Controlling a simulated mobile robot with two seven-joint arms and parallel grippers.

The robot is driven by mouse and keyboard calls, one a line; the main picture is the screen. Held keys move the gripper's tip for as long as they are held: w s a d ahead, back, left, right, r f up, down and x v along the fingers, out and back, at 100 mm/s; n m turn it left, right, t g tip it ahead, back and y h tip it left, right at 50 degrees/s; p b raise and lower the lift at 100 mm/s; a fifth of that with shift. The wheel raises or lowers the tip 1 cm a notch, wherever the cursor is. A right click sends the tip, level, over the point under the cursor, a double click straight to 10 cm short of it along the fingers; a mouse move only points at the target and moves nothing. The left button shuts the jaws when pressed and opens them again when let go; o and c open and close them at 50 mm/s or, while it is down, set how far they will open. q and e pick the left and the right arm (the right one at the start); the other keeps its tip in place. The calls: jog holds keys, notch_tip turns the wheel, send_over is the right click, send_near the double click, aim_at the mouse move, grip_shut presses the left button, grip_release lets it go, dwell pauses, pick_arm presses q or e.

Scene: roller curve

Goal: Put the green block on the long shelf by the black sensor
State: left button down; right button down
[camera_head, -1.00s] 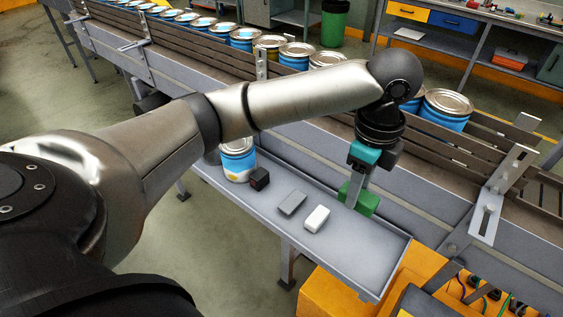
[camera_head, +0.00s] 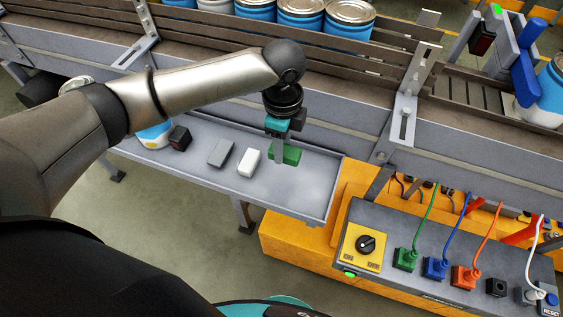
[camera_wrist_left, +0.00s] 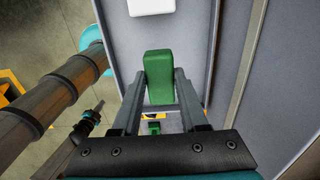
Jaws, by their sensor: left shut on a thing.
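The green block (camera_head: 291,154) is between the fingers of my left gripper (camera_head: 278,158), which is shut on it. It is at the right part of the long grey shelf (camera_head: 305,195); whether it touches the shelf is hard to tell. The wrist view shows the green block (camera_wrist_left: 158,76) between the two fingers of the left gripper (camera_wrist_left: 159,85). A small black box (camera_head: 180,138) with a reddish face stands on the shelf further left. A dark sensor-like box (camera_head: 483,39) is mounted beside the conveyor at upper right. My right gripper is not in view.
A grey block (camera_head: 221,153) and a white block (camera_head: 250,162) lie on the shelf left of the green block. A blue can (camera_head: 155,134) stands at its left end. The conveyor (camera_head: 330,105) runs behind; a control panel (camera_head: 440,262) with coloured plugs is at front right.

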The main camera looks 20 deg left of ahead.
pick_arm(q)
notch_tip(320, 180, down, 8)
jog(key=shift+r+b, duration=0.2)
jog(key=shift+b, duration=0.1)
jog(key=shift+c, duration=2.2)
grip_release()
jog(key=shift+f, duration=0.15)
notch_tip(320, 180, up, 12)
jog(key=shift+r+p, duration=0.2)
jog(key=shift+p, duration=0.1)
